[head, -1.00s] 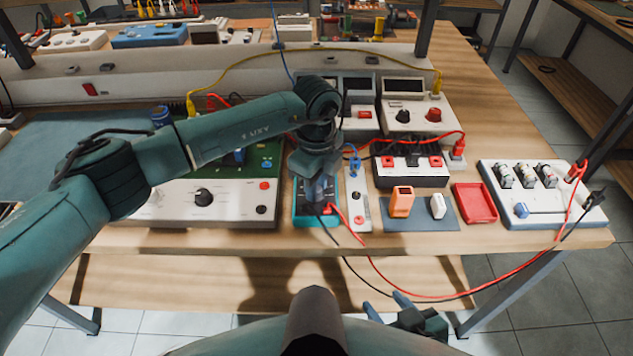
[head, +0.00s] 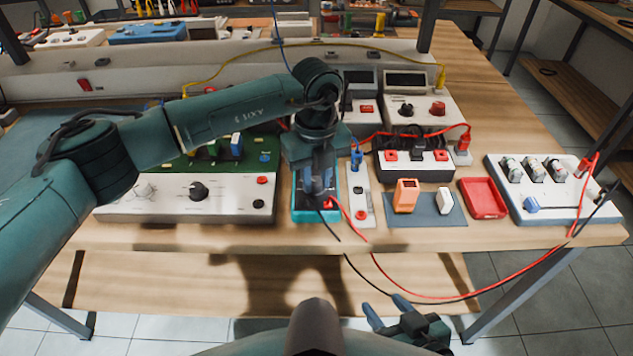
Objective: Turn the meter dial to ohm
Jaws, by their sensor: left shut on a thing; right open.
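The meter (head: 305,215) is a teal-edged box lying on the bench near its front edge. A red lead and a black lead run from its lower part. My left gripper (head: 316,192) points down over the meter and is shut on its dial. The gripper and wrist hide the dial, its markings and most of the meter's face, so the setting cannot be read. My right gripper (head: 388,314) is open and empty, low in front of the bench.
A white-fronted panel with a black knob (head: 198,191) stands left of the meter. A narrow white switch strip (head: 361,209) is close on its right. Further right are an orange block (head: 405,195), a red tray (head: 484,198) and a white component board (head: 545,215). Leads loop over the front edge.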

